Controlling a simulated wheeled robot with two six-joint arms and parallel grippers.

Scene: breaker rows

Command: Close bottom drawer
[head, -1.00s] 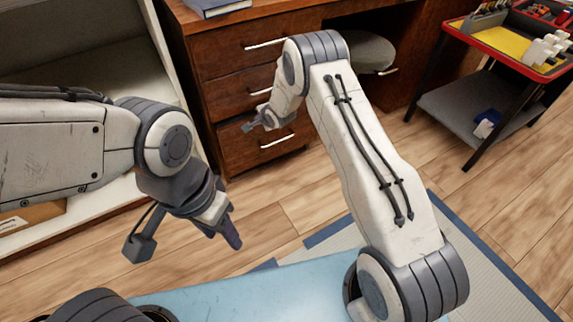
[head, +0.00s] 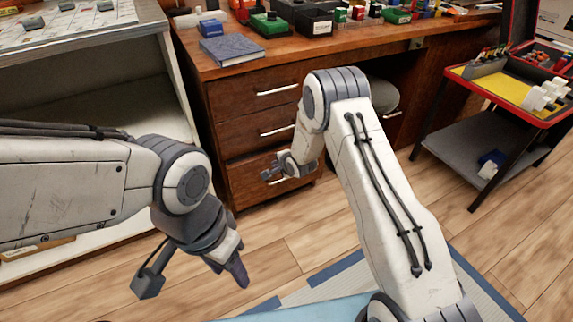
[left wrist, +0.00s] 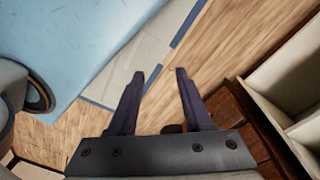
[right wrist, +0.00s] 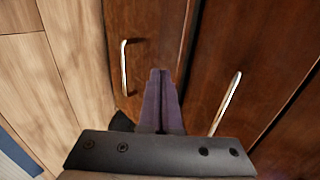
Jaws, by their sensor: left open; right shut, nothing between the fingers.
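The bottom drawer (head: 245,185) of the brown wooden desk is the lowest of three, with a pale bar handle. It looks flush or nearly flush with the drawers above; a small gap cannot be ruled out. In the right wrist view its front (right wrist: 150,25) and handle (right wrist: 124,68) lie beside the middle drawer (right wrist: 235,50). My right gripper (head: 268,175) is shut and empty in front of the bottom drawer, partly covering its handle; contact cannot be told. Its fingertips (right wrist: 159,72) show between the two handles. My left gripper (head: 240,272) is open and empty above the floor.
A white shelf unit (head: 90,90) stands left of the desk. The desk top (head: 300,48) holds a blue book (head: 232,48) and several boxes. A stool (head: 383,96) sits under the desk. A red-rimmed cart (head: 500,92) stands right. Wooden floor (head: 330,225) before the drawers is clear.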

